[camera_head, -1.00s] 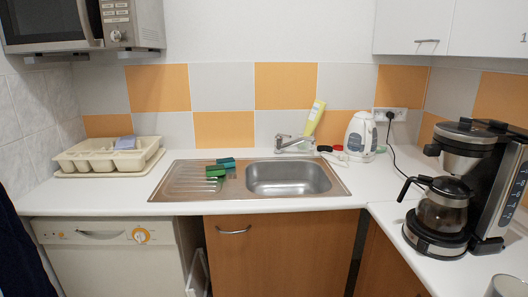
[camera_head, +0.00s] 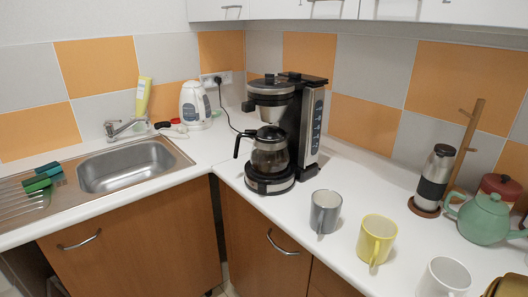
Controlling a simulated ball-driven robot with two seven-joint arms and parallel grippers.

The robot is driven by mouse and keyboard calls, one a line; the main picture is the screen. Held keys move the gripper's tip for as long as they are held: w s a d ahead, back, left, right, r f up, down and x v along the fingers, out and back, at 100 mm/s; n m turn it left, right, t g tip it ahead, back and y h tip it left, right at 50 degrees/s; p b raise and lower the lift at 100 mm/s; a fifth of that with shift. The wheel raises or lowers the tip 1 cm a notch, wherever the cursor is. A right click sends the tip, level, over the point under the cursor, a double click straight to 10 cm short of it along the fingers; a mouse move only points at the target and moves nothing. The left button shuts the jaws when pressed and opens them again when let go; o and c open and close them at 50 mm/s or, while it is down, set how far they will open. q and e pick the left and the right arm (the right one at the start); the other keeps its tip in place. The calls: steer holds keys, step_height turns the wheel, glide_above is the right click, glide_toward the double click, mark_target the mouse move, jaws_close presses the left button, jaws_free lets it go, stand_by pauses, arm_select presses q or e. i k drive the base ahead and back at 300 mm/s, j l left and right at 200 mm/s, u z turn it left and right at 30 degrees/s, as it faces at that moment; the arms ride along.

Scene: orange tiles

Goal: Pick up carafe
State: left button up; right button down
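The carafe (camera_head: 270,158) is a glass pot with a black lid and a black handle. It sits upright on the base plate of the black and silver coffee maker (camera_head: 310,125), under the filter holder. Its handle points left, toward the sink side. The coffee maker stands on the white counter near the corner. Neither of my grippers shows in the head view.
A grey mug (camera_head: 325,212), a yellow mug (camera_head: 376,240) and a white mug (camera_head: 443,278) stand along the counter to the right. A green teapot (camera_head: 484,218) and a steel grinder (camera_head: 435,178) are farther right. The sink (camera_head: 125,168) and a white kettle (camera_head: 195,105) are left.

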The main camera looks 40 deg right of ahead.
mark_target(267, 157)
steer(key=z, duration=1.55)
